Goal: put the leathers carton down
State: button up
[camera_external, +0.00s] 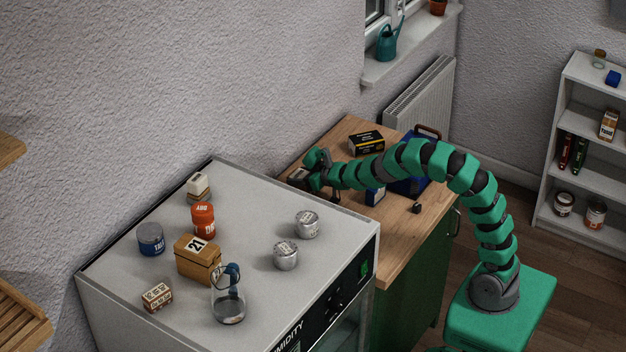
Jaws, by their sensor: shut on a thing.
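My gripper (312,172) is at the left end of my green arm, over the back left part of the wooden worktop, beside the edge of the grey cabinet. It is shut on a small brownish-grey box (297,175), which I take to be the leathers carton. Its label cannot be read, and the jaws hide part of it. I cannot tell whether the box touches the surface below.
The wooden worktop (345,127) holds a black-and-yellow box (366,142), a blue case (408,184) and a small black object (416,208). The grey cabinet top (255,205) carries tins (307,224), a wooden box (197,260) and a glass jug (228,300).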

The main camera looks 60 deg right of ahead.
jog(key=o, duration=1)
jog(key=shift+s+r, duration=0.4)
jog(key=shift+s, duration=0.05)
jog(key=p+v, duration=0.1)
jog(key=v, duration=1)
jog(key=shift+p, duration=0.35)
